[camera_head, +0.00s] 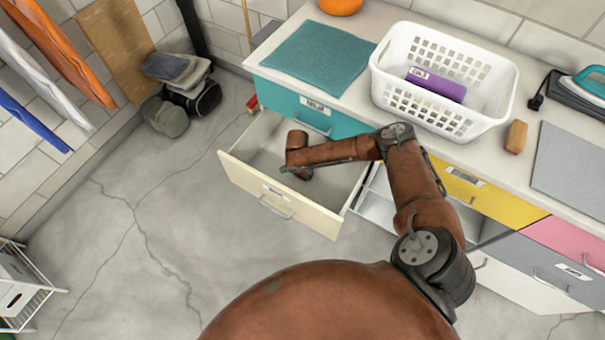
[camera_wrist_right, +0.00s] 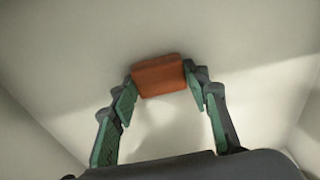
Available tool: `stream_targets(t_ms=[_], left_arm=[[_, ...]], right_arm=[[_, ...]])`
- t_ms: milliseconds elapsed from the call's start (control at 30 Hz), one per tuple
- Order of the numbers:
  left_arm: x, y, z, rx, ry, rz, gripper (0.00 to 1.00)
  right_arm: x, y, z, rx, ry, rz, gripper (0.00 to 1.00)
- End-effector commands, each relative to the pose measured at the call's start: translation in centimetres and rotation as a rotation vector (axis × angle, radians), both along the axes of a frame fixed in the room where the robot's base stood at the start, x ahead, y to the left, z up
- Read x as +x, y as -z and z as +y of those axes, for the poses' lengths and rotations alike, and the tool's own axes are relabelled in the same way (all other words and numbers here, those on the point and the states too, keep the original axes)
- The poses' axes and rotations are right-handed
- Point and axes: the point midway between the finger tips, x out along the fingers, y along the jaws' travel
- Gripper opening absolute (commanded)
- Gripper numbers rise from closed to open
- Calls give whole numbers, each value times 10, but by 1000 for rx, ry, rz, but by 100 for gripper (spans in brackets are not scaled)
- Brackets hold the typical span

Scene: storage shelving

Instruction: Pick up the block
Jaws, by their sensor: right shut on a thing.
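A reddish-brown block (camera_wrist_right: 158,74) sits between the fingertips of my right gripper (camera_wrist_right: 160,84) in the right wrist view. The green-padded fingers are closed on its two sides. Pale surfaces like the inside of a drawer surround it. In the head view my right arm reaches into the open cream drawer (camera_head: 250,185), and the right gripper (camera_head: 298,172) is inside it, mostly covered by my wrist. The block is hidden there. I cannot tell whether it touches the drawer floor. My left gripper is not in view.
The counter above holds a white basket (camera_head: 488,112) with a purple item (camera_head: 437,84), a tan brush-like block (camera_head: 516,136), a teal cloth (camera_head: 318,58) and an iron (camera_head: 588,84). Another open drawer (camera_head: 376,205) is right of the cream one. Bare floor (camera_head: 130,260) lies left.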

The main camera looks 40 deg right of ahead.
Motion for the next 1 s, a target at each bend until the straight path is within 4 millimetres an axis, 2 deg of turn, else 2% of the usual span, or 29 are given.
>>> stream_targets(t_ms=[100,500,667,800,1000], left_arm=[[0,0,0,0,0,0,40],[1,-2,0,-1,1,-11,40],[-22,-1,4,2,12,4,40],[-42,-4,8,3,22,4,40],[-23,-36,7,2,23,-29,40]], right_arm=[[0,0,0,0,0,0,22],[0,-5,0,0,0,-1,22],[0,-16,1,2,0,-2,22],[0,-34,1,2,1,-3,22],[-32,-83,19,4,-3,-5,22]])
